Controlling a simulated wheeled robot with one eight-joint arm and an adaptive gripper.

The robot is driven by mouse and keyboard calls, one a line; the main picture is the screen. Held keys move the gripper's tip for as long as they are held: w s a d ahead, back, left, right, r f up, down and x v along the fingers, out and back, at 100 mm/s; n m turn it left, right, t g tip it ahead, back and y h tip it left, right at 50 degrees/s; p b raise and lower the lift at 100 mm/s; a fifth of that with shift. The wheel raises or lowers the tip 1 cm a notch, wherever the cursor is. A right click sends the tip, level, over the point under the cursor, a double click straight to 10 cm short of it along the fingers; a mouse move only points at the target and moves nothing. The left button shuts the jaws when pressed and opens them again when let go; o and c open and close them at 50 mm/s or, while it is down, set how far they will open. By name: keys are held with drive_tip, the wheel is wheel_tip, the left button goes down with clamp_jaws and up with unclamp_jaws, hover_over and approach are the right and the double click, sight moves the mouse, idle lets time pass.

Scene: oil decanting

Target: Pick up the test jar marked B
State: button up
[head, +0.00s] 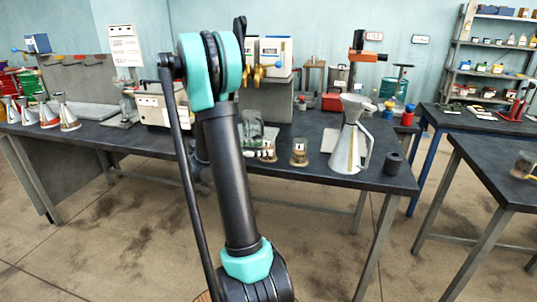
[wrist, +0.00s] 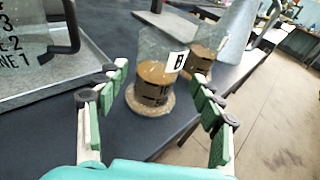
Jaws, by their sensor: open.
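A clear glass jar (wrist: 152,88) with brown liquid in its lower part and a white label that appears to read B stands upright on the dark bench. It is ahead of and between the spread fingers of my gripper (wrist: 159,80), which is open and empty. That second jar also shows in the head view (head: 299,153).
A conical metal can (head: 348,140) with a handle stands right of the jars, with a dark cylinder (head: 393,162) beyond it. In the wrist view, a clear vessel with line markings (wrist: 35,35) stands close by on the left, on a grey tray (wrist: 40,88). The bench edge runs along the right.

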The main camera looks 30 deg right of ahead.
drive_tip(key=shift+w+x, duration=0.1)
drive_tip(key=shift+x, duration=1.8)
drive_tip(key=shift+w+x, duration=0.15)
drive_tip(key=shift+x, duration=1.7)
drive_tip(key=shift+r, duration=0.2)
drive_tip(key=c, duration=1.5)
